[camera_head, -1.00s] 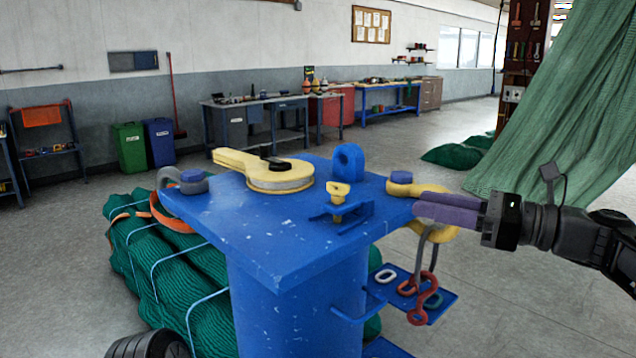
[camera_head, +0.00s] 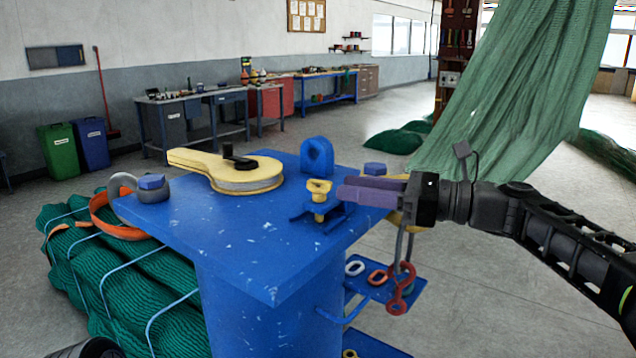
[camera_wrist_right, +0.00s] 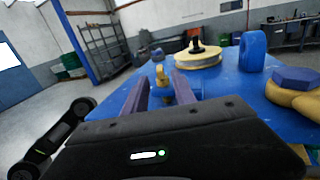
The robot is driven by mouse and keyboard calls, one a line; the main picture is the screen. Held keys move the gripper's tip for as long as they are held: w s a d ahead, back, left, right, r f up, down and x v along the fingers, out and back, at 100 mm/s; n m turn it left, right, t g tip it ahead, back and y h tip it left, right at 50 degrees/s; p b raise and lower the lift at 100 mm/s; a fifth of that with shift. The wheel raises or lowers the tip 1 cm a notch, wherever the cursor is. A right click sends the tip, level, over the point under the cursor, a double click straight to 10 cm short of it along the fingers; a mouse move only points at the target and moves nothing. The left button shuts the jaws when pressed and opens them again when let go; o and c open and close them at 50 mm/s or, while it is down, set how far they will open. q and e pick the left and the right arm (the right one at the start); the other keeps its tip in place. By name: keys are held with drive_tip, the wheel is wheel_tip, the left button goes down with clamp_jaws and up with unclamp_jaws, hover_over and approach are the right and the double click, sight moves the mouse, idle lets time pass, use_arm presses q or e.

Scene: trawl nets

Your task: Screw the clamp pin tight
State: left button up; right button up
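The clamp pin (camera_head: 319,191) is yellow with a flat, looped head. It stands upright in a small blue bracket (camera_head: 331,216) on the blue post top (camera_head: 240,222). My right gripper (camera_head: 342,189), with purple fingers, points left across the post top, its tips just right of the pin. In the right wrist view, the two fingers are apart, and the pin (camera_wrist_right: 161,76) shows in the gap between their tips. They do not appear closed on it. How deep the pin's threads sit is hidden by the bracket. My left gripper is not in view.
A yellow block with a sheave (camera_head: 235,170) and a blue lug (camera_head: 317,157) stand on the post top. Green nets (camera_head: 150,285) lie left.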

sight(331, 185)
drive_tip(key=x, duration=0.6)
drive_tip(key=shift+w+a+p, duration=0.15)
drive_tip(key=shift+a+p, duration=0.15)
drive_tip(key=shift+p, duration=0.1)
drive_tip(key=shift+c, duration=0.4)
clamp_jaws()
